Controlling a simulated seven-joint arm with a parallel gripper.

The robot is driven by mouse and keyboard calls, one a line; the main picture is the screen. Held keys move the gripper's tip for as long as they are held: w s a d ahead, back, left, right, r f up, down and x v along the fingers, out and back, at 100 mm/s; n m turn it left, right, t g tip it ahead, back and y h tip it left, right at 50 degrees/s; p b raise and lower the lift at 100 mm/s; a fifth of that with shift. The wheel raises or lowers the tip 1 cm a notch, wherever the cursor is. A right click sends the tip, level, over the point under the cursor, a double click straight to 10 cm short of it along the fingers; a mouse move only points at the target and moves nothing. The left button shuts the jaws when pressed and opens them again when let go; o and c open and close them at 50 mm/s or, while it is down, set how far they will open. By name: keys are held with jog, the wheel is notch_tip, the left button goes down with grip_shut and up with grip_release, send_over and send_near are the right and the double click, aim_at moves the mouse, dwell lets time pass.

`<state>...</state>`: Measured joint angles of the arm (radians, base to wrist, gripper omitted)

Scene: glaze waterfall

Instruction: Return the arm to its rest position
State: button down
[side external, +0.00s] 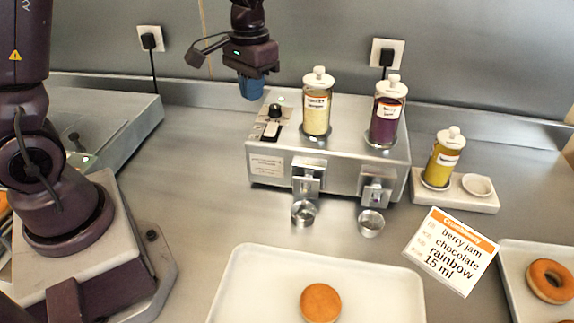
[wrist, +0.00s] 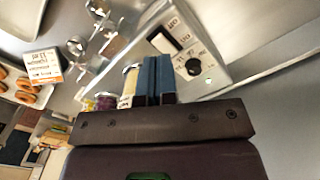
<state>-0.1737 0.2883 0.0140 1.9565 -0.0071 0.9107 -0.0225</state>
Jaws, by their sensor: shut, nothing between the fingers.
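My gripper (side external: 251,89) hangs above the left rear part of the steel dispenser (side external: 270,168), high over the counter. Its blue fingers are together with nothing between them. In the wrist view the shut fingers (wrist: 153,80) point toward the dispenser's switch panel (wrist: 185,45), with a black knob and a switch. I cannot tell the exact gap between fingertips and panel. The arm's upper part runs out of the top of the side view.
Two jars, one pale yellow (side external: 316,112) and one purple (side external: 384,118), stand on the dispenser. A yellow jar (side external: 441,165) stands on a white stand (side external: 478,199) to the right. A tray (side external: 245,290) holds a round bun (side external: 320,302).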

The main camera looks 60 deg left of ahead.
jog(key=s+d+r+m+t, duration=0.1)
jog(key=s+d+r+t, duration=0.2)
jog(key=s+r, duration=0.3)
jog(key=s+d+r+m+t, duration=0.1)
jog(key=s+d+r+t, duration=0.1)
jog(key=s+r, duration=0.3)
jog(key=s+d, duration=0.1)
jog(key=s, duration=0.3)
jog(key=shift+s+d+r+t, duration=0.3)
jog(key=shift+s+r+t, duration=0.1)
jog(key=w+a+f+m+g, duration=0.2)
jog(key=w+a+f+m, duration=0.1)
jog(key=w, duration=0.6)
jog(key=w+a+f+m+g, duration=0.3)
jog(key=w+m, duration=0.3)
jog(key=w, duration=0.4)
jog(key=shift+w+a+f+g, duration=0.15)
jog(key=shift+a+f+g, duration=0.15)
jog(key=shift+a, duration=0.05)
jog(key=shift+f, duration=0.1)
